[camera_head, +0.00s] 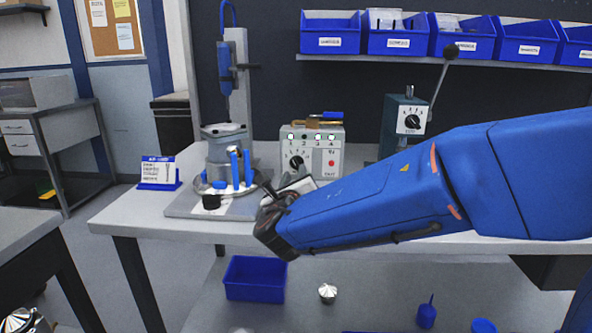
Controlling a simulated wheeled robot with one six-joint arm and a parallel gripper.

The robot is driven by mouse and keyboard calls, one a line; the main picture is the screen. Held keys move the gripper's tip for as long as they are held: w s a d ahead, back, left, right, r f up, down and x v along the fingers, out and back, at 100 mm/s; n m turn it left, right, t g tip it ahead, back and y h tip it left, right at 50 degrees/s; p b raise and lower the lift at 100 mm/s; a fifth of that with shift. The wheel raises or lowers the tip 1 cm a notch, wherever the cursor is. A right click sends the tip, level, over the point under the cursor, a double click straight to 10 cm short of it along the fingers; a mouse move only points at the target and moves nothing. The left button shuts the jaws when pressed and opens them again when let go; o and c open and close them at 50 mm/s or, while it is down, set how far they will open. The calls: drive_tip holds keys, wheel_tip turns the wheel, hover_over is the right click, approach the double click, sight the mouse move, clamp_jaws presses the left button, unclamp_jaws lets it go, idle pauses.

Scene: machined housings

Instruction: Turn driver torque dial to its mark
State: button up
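A grey control box (313,155) stands on the bench, with a black pointer dial (296,162) on its left front, a row of lit windows above and a red button at right. A second black dial (411,121) is on a teal machine (398,139) with a ball-ended lever, farther right. I cannot read either dial's mark, nor tell from labels which sets driver torque. My gripper (277,195) is at the end of my blue arm, in front of and below the control box in the picture. It appears apart from both dials. Its fingers are dark and partly hidden, so their opening is unclear.
A round fixture (225,150) with blue pegs stands left of the box on a grey plate, below a hanging blue driver (225,55). A small sign (159,172) stands at the bench's left. Blue bins (331,33) line the shelf above. A blue crate (255,279) sits below.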

sight(296, 167)
drive_tip(key=shift+w+d, duration=0.1)
drive_tip(key=shift+w, duration=2.2)
clamp_jaws()
